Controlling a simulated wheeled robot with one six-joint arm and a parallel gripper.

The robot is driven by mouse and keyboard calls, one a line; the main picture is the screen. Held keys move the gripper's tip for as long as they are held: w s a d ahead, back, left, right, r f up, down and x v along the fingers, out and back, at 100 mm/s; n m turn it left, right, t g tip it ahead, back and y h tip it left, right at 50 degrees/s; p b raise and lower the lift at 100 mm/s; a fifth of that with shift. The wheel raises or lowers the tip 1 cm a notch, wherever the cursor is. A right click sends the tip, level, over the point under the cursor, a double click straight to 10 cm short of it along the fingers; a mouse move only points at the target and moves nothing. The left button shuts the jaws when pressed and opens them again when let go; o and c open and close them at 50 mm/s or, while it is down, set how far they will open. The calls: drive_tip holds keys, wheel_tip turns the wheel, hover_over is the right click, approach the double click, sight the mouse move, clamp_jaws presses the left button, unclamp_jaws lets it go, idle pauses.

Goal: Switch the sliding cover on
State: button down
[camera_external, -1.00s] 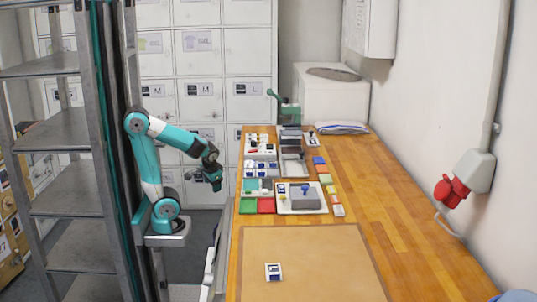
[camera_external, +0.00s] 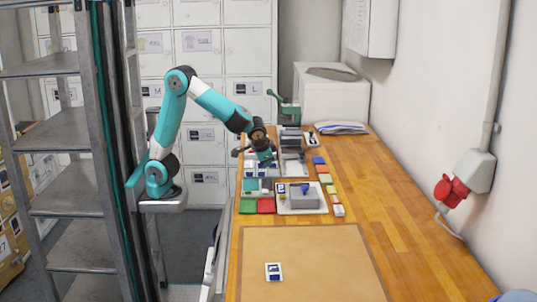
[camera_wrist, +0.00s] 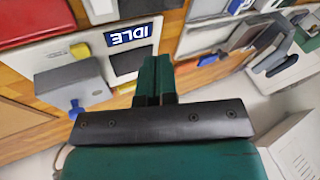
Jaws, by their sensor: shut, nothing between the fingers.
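The sliding cover (camera_external: 306,202) is a grey block on a white plate (camera_external: 290,211) on the wooden bench. In the wrist view the grey cover (camera_wrist: 75,82) has a blue knob (camera_wrist: 76,107) at its lower edge. A blue label reading IDLE (camera_wrist: 128,35) shows uncovered on the plate, with a small yellow piece (camera_wrist: 80,50) near the cover. My gripper (camera_external: 266,163) is above the bench's left side, behind and left of the cover and apart from it. In the wrist view its green fingers (camera_wrist: 155,82) are together and empty. Any label under the cover is hidden.
A green-handled device (camera_external: 288,112) stands behind. A tan mat (camera_external: 310,250) lies in front, mostly clear. The bench's right side is free.

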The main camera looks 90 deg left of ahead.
drive_tip(key=w+d+r+m+t+p, duration=0.1)
drive_tip(key=d+p, duration=0.4)
drive_tip(key=d, duration=0.6)
drive_tip(key=w+d+r+m+t+p, duration=0.1)
drive_tip(key=w+d+r+p, duration=0.3)
drive_tip(key=d, duration=0.8)
drive_tip(key=shift+w+r+m+t+h+p, duration=0.25)
drive_tip(key=shift+w+m+p, duration=0.25)
drive_tip(key=shift+w+m, duration=0.5)
drive_tip(key=shift+w, duration=0.25)
drive_tip(key=p, duration=0.4)
approach(308, 196)
drive_tip(key=x, duration=0.3)
drive_tip(key=shift+w+d+f, duration=0.2)
drive_tip(key=shift+d+f, duration=0.1)
drive_tip(key=shift+f, duration=0.05)
drive_tip(key=shift+w+a+f, duration=0.15)
drive_tip(key=shift+a+f, duration=0.15)
drive_tip(key=shift+a, duration=0.3)
drive_tip(key=shift+a, duration=0.1)
